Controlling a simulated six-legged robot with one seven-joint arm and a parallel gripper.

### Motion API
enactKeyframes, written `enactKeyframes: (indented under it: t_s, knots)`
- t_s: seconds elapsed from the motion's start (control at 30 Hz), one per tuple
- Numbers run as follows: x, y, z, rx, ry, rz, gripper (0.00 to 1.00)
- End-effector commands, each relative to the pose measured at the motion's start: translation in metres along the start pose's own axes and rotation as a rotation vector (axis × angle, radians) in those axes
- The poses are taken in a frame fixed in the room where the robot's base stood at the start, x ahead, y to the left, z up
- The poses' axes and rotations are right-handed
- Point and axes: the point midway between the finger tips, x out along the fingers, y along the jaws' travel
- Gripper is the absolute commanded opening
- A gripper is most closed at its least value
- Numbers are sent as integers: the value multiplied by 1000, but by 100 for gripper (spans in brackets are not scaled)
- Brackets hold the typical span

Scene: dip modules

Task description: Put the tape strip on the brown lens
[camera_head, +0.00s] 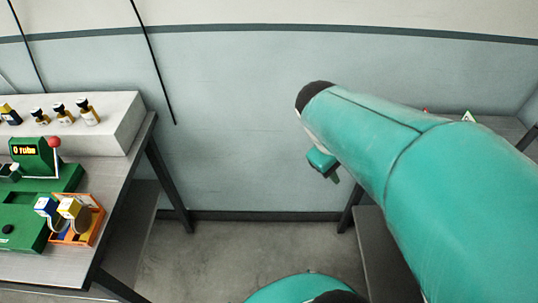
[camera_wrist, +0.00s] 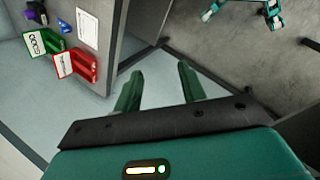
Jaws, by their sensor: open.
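I cannot make out a tape strip or a brown lens in either view. My gripper (camera_wrist: 160,72) is open and empty in the wrist view, its two green fingers apart over bare floor and wall. In the head view my gripper (camera_head: 323,163) hangs in the air in front of the pale wall, between the left table and the right one, touching nothing. My arm covers much of the right table there.
The left table holds small bottles (camera_head: 64,115) on a grey block (camera_head: 122,128), a green machine (camera_head: 36,156) with a red knob, and an orange bin (camera_head: 97,222). The wrist view shows a red holder (camera_wrist: 78,66), a green holder (camera_wrist: 43,41) and a white sheet (camera_wrist: 87,28).

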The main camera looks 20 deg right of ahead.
Motion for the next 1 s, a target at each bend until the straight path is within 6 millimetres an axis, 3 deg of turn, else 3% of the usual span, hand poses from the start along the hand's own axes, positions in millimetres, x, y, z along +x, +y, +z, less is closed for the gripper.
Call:
enactKeyframes:
  t_s: [0.03,0.2,0.4,1.0]
  knots:
    - [-18,-18,-7,45,94,-26,41]
    - [-72,-75,-25,199,367,-174,41]
    - [-112,-115,-29,301,541,-326,41]
    - [-118,-120,-29,318,562,-353,41]
